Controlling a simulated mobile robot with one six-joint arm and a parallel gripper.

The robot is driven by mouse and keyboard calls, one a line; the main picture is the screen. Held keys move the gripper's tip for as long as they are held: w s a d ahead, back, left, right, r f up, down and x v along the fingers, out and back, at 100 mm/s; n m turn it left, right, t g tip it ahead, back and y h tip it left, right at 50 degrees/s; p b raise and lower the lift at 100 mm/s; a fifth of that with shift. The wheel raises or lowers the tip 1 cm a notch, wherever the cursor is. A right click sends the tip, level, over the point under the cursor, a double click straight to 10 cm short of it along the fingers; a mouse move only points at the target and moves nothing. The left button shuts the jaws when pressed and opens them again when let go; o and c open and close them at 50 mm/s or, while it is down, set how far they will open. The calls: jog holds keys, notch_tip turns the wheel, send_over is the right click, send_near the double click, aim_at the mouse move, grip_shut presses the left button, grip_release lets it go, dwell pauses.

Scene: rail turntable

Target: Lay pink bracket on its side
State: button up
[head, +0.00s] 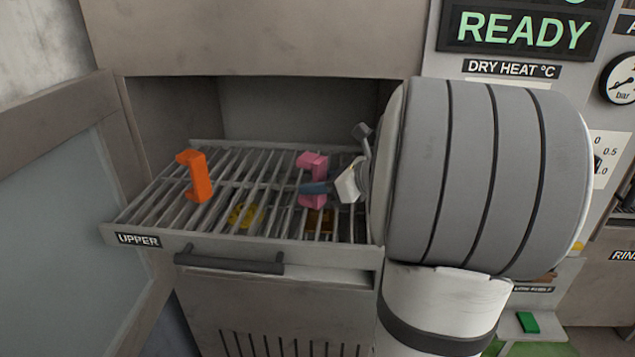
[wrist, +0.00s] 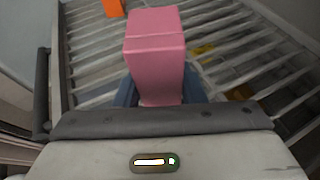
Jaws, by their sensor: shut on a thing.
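The pink bracket (head: 311,165) stands upright on the right part of the upper wire rack (head: 131,224) in the head view. In the wrist view the pink bracket (wrist: 156,50) rises between my fingers and fills the upper middle. My gripper (head: 318,188) comes in from the right and is shut on the bracket, low on its body. In the wrist view my blue fingertips (wrist: 158,95) show on both sides of it. The bracket's lower end is partly hidden by my gripper and wrist.
An orange bracket (head: 197,177) stands upright on the rack's left part. Yellow things (head: 243,215) show below the bars. A dark handle (head: 230,263) runs along the rack's front. An open door panel (head: 60,215) stands at the left. Bars between the two brackets are clear.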

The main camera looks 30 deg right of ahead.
jog(key=shift+f, duration=0.35)
jog(key=o, duration=1.3)
jog(key=v, duration=0.8)
jog(key=shift+b, duration=0.3)
jog(key=shift+f, duration=0.1)
